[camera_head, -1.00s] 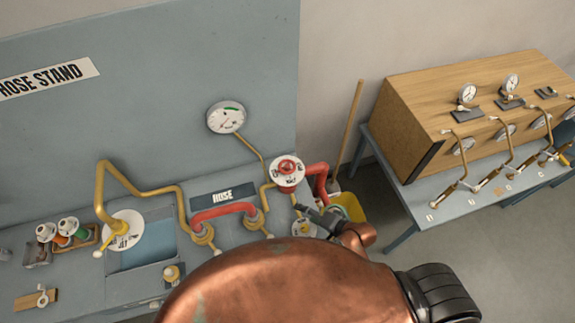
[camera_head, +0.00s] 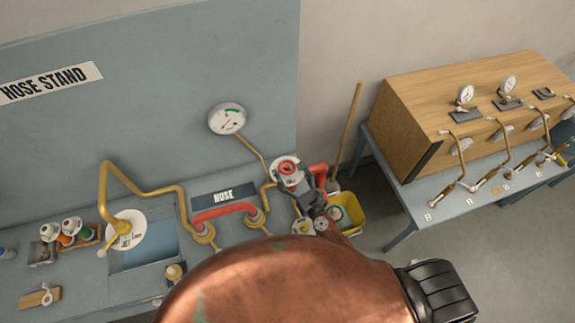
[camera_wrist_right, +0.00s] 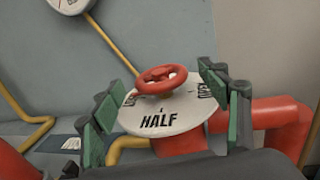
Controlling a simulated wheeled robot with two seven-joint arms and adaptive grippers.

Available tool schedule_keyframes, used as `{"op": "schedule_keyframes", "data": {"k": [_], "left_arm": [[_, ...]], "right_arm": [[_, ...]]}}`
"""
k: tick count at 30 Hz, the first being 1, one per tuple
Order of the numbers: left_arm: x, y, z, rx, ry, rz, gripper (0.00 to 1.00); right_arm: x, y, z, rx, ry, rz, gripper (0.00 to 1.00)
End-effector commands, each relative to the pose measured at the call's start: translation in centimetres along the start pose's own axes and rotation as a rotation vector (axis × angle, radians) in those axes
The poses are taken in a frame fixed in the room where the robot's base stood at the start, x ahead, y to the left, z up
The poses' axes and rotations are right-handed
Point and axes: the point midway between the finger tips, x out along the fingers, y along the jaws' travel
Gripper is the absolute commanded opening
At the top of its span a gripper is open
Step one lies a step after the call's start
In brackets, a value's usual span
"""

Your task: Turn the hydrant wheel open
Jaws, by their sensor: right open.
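The red hydrant wheel (camera_head: 287,168) sits on top of a white round dial plate with black lettering. In the right wrist view the wheel (camera_wrist_right: 161,79) lies above the plate (camera_wrist_right: 160,118), where HALF reads toward the camera. My right gripper (camera_head: 306,188) is at the near right side of the plate in the head view. In the right wrist view its green-padded fingers (camera_wrist_right: 165,105) are spread apart, one at each side of the plate, with the wheel between and beyond them. Whether they touch the plate cannot be told. My left gripper is not in view.
Red pipes (camera_head: 225,211) and brass pipes run along the grey bench. A round gauge (camera_head: 227,119) is on the back panel. A yellow bucket (camera_head: 349,214) and a broom handle (camera_head: 346,130) stand right of the bench. Another table (camera_head: 405,208) carries a wooden cabinet.

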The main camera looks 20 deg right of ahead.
Motion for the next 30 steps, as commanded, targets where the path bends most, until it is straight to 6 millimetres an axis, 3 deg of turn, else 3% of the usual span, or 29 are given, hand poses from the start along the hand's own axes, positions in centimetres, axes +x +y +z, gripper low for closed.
{"op": "schedule_keyframes", "data": {"k": [6, 17, 30], "left_arm": [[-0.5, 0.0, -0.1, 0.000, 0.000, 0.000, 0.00], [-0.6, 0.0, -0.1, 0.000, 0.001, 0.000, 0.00], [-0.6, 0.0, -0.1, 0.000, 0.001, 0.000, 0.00]], "right_arm": [[2.8, 0.0, 0.1, -0.003, 0.000, 0.001, 0.69], [3.4, 0.0, 0.0, -0.003, 0.000, 0.001, 0.69], [3.3, 0.0, 0.0, -0.003, 0.000, 0.001, 0.40]]}}
